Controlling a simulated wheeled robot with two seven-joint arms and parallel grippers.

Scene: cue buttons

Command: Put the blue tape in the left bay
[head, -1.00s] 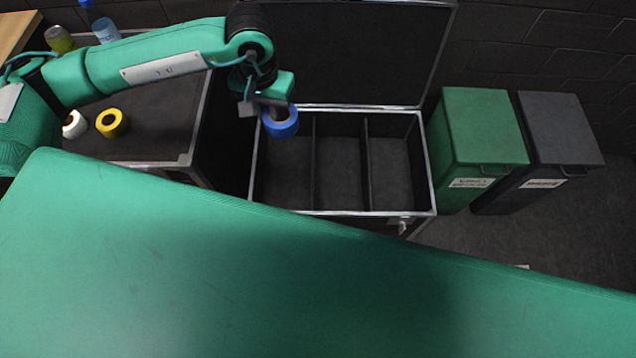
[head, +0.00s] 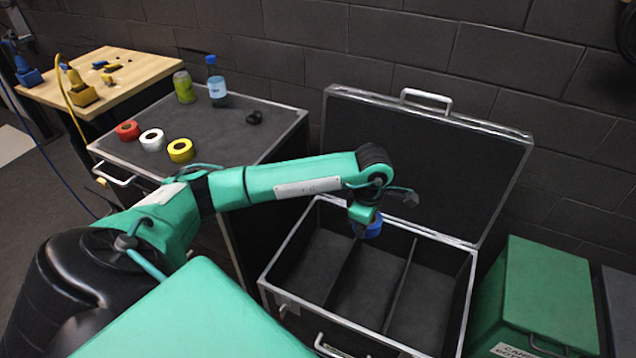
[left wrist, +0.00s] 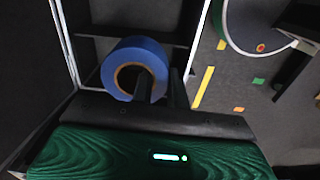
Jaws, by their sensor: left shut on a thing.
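The blue tape (head: 373,228) is a roll gripped by my left gripper (head: 360,226). In the left wrist view the blue tape (left wrist: 121,58) sits at the fingertips of the left gripper (left wrist: 160,88), with one finger through its hole. An open black case (head: 470,285) with silver edges has two dividers making three bays. In the head view the tape shows in front of the case's back wall, around the left divider's far end. Its height over the floor of the bays is hard to judge. The left bay (head: 312,265) looks empty. My right gripper is out of view.
The raised lid (head: 450,160) stands behind the case. A dark cart at left holds red tape (head: 127,131), white tape (head: 152,140), yellow tape (head: 180,151), a can (head: 184,87) and a bottle (head: 216,82). A green bin (head: 535,295) stands right of the case.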

